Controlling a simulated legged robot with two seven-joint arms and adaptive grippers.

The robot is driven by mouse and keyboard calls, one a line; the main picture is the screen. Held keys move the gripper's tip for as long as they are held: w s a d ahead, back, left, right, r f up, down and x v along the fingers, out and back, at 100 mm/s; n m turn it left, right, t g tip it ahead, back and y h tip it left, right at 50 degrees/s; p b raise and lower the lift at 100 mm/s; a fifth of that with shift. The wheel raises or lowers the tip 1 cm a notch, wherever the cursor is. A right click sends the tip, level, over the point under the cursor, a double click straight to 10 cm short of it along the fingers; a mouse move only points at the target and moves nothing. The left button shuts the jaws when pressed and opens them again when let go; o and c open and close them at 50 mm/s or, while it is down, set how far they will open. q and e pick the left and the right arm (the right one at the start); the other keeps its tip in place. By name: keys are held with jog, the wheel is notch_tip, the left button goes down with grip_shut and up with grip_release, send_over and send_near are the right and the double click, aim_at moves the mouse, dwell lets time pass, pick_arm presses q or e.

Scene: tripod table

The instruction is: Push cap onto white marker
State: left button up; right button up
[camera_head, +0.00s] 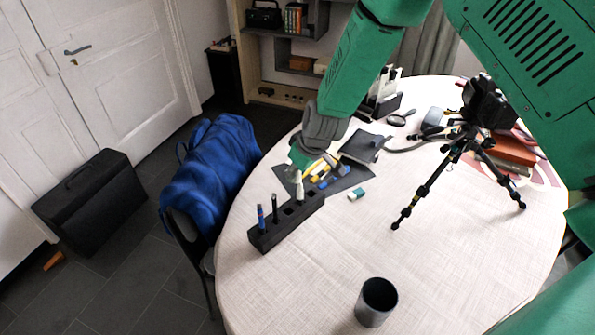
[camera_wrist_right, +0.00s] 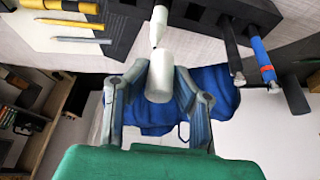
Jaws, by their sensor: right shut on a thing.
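The white marker (camera_head: 300,190) stands upright in a slot of the black block (camera_head: 262,241). In the right wrist view the white marker (camera_wrist_right: 159,22) shows with its tapered tip toward my gripper. My right gripper (camera_wrist_right: 158,88) is shut on a white cylindrical cap (camera_wrist_right: 160,75). The cap is in line with the marker and meets its tip in the picture; I cannot tell how far the tip is inside. In the head view my right gripper (camera_head: 296,164) is just above the marker, and the cap is mostly hidden. My left gripper is not in view.
A blue marker (camera_head: 261,218) and a dark marker (camera_head: 275,208) stand in the same block. A small white and teal piece (camera_head: 356,194) lies beside it. A grey cup (camera_head: 376,302) stands at the front. A tripod (camera_head: 432,183) with a camera stands at the right.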

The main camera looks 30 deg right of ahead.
jog(key=shift+d+f, duration=0.15)
jog(key=shift+d, duration=0.3)
jog(key=shift+a+f+b, duration=0.1)
jog(key=shift+f+b, duration=0.2)
jog(key=shift+d+f, duration=0.2)
jog(key=shift+d, duration=0.15)
dwell(0.4)
jog(key=shift+a+f, duration=0.2)
jog(key=shift+a, duration=0.05)
jog(key=shift+f+b, duration=0.5)
jog(key=shift+f, duration=0.15)
dwell(0.9)
jog(key=o, duration=0.8)
